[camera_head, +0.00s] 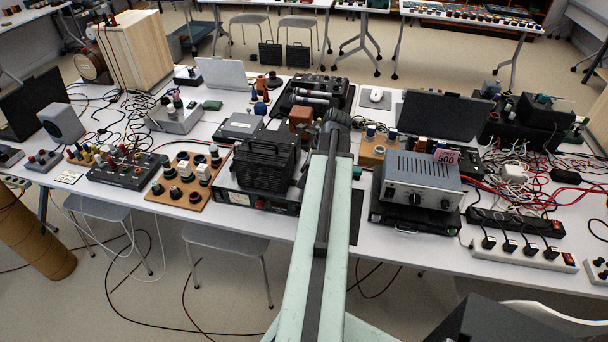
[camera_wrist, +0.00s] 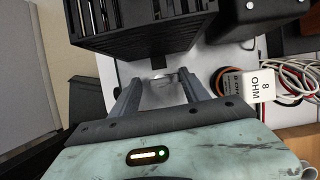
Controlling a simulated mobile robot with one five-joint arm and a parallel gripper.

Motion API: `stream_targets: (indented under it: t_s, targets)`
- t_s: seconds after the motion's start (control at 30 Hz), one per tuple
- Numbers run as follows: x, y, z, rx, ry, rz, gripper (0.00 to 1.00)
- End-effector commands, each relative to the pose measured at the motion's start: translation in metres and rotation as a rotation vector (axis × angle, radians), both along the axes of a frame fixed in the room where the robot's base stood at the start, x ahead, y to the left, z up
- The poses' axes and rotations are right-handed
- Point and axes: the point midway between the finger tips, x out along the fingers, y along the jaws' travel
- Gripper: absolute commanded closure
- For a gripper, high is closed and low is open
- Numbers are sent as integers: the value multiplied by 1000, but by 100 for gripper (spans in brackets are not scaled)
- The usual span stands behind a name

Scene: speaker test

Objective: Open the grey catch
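My gripper (camera_wrist: 160,78) is open in the wrist view, its two grey fingers apart. Between the fingertips is a pale surface with a small light-grey detail on it; it is too small to tell whether this is the catch. I see no contact with the fingers. A black slatted case (camera_wrist: 140,18) lies just beyond the fingertips. In the head view, a black case with a grille (camera_head: 265,165) stands left of my arm. My arm reaches forward over the table there, and the fingertips cannot be made out. I cannot pick out a grey catch with certainty.
A white block marked 8 OHM (camera_wrist: 258,85) and loose cables (camera_wrist: 293,78) lie right of the fingers. On the crowded table (camera_head: 395,252), a grey metal instrument (camera_head: 405,183) stands right of my arm. A power strip (camera_head: 520,253) lies farther right.

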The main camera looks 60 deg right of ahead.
Motion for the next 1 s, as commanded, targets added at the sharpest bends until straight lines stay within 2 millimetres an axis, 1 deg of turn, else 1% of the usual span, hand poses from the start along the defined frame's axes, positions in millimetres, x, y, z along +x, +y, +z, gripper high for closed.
stream_targets:
  t_s: [0.23, 0.33, 0.47, 0.6, 0.73, 0.83, 1.0]
  targets:
    - [0, 0, 0, 0, 0, 2, 47]
    - [-1, 0, 5, 0, 0, 2, 47]
    - [-6, -2, 22, 0, 0, 1, 47]
    - [-15, -5, 48, 0, 0, 1, 47]
    - [-23, -8, 69, 0, 0, 2, 47]
    - [-27, -10, 75, 0, 0, 2, 47]
    - [-27, -10, 72, 0, 0, 3, 47]
